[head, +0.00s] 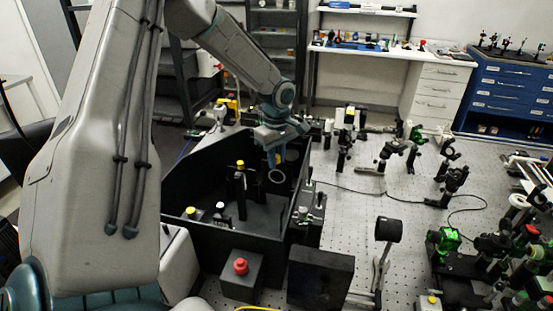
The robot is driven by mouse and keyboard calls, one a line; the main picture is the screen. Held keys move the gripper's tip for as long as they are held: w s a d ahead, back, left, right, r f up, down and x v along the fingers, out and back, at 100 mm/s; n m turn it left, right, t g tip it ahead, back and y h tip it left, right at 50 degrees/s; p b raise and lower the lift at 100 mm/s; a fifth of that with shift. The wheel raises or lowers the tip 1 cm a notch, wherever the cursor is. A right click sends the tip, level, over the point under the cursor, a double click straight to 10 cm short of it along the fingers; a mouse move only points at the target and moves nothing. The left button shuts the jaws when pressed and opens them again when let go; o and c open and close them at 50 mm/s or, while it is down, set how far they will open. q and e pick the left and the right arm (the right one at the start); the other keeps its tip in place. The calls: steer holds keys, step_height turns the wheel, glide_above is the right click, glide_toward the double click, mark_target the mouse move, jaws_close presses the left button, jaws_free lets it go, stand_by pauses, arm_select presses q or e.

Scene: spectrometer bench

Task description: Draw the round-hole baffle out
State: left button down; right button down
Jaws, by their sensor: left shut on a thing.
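My left gripper (271,154) reaches down from above into the black open-topped box (249,240). It is shut on the round-hole baffle, and the pale ring of the hole (277,176) shows just below the fingers. The baffle's dark plate blends with the dark inside of the box, so its edges and how deep it sits are hard to tell. My right gripper is not in view.
Inside the box stand a yellow-topped post (240,166) and low yellow and white knobs. In front are a red-knobbed block (240,267) and a black panel (319,279). Several optic mounts stand on the perforated bench (350,205) to the right, with bare bench between them.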

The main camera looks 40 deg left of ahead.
arm_select(q)
steer(key=shift+r, duration=0.15)
steer(key=shift+r+p, duration=0.95)
steer(key=shift+r, duration=0.85)
steer(key=shift+r, duration=0.2)
stand_by(0.5)
steer(key=shift+r, duration=0.45)
